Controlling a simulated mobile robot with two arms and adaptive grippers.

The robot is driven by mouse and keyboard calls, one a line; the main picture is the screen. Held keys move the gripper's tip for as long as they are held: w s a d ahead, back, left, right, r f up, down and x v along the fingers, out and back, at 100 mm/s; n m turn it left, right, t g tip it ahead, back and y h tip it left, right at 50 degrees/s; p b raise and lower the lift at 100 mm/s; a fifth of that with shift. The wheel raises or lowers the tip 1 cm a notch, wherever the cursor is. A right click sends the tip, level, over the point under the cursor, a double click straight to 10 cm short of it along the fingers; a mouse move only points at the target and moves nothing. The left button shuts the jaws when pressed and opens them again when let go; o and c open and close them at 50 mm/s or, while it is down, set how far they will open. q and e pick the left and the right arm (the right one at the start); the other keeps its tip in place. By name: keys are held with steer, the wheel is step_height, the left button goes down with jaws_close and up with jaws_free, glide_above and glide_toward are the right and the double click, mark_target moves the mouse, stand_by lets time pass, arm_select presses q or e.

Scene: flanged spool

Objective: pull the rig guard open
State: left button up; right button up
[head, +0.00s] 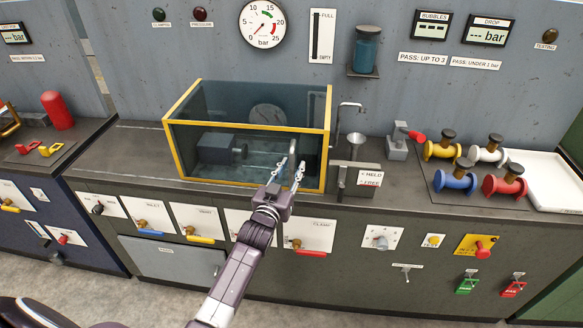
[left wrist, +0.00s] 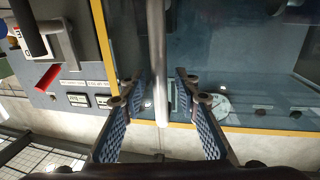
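The rig guard (head: 250,130) is a clear box with a yellow frame on the bench in the head view, and it is down over the rig (head: 218,148). A grey vertical bar handle (head: 292,150) is on the right part of its front. My left gripper (head: 289,167) is at this handle. In the left wrist view the handle (left wrist: 158,60) runs between the two open fingers (left wrist: 160,95), with a gap visible on both sides. The guard's yellow frame (left wrist: 103,40) also shows there. My right gripper is in neither view.
Farther right are several coloured spools (head: 456,178) and a white tray (head: 558,180). Knobs and levers line the bench front (head: 310,240).

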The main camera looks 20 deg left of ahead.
arm_select(q)
steer(key=shift+c, duration=0.3)
jaws_close()
steer(key=shift+a, duration=0.1)
